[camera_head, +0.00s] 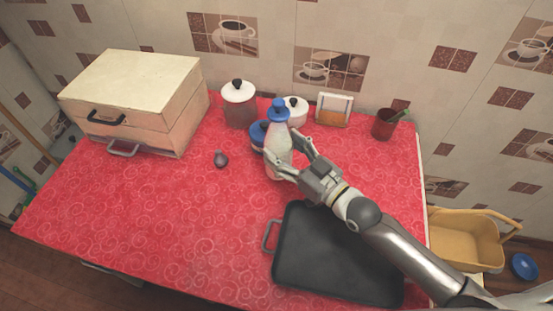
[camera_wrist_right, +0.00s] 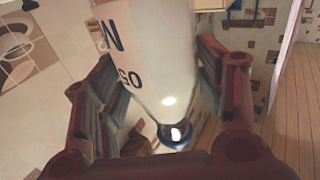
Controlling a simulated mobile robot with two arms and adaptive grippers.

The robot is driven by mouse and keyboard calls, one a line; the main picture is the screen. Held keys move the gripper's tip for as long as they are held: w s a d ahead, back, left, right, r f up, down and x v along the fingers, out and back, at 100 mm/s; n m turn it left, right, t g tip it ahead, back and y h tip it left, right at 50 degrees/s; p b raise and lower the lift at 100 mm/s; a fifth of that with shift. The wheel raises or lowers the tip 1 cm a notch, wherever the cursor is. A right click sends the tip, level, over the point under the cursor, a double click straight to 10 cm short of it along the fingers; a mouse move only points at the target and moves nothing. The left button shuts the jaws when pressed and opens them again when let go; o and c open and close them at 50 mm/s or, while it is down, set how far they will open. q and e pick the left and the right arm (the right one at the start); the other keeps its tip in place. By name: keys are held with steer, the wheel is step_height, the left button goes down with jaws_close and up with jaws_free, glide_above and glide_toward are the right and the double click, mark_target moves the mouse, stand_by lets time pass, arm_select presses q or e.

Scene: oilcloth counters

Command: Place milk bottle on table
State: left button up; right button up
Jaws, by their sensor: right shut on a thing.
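The milk bottle (camera_head: 278,141) is white with a blue cap and looks roughly upright over the red table (camera_head: 150,215). The view does not make clear whether its base touches the cloth. My right gripper (camera_head: 285,158) is shut on the bottle's body, coming from the lower right. In the right wrist view the white bottle (camera_wrist_right: 152,55) with dark letters lies between the two fingers of the right gripper (camera_wrist_right: 165,85), its blue cap toward the bottom of the picture. My left gripper is not in view.
Behind the bottle are a blue container (camera_head: 257,136), a lidded jar (camera_head: 239,107), a white pot (camera_head: 297,115), a napkin holder (camera_head: 333,110) and a red cup (camera_head: 384,126). A bread box (camera_head: 135,100) stands left, a black tray (camera_head: 335,260) in front.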

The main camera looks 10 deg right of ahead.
steer(key=shift+w+a+f, duration=0.75)
steer(key=shift+a+f, duration=0.05)
steer(key=shift+f, duration=1.75)
steer(key=shift+f, duration=0.15)
steer(key=o, duration=1.7)
steer(key=shift+f, duration=0.2)
steer(key=shift+r, duration=0.1)
steer(key=b+v, duration=0.1)
steer(key=v, duration=1.1)
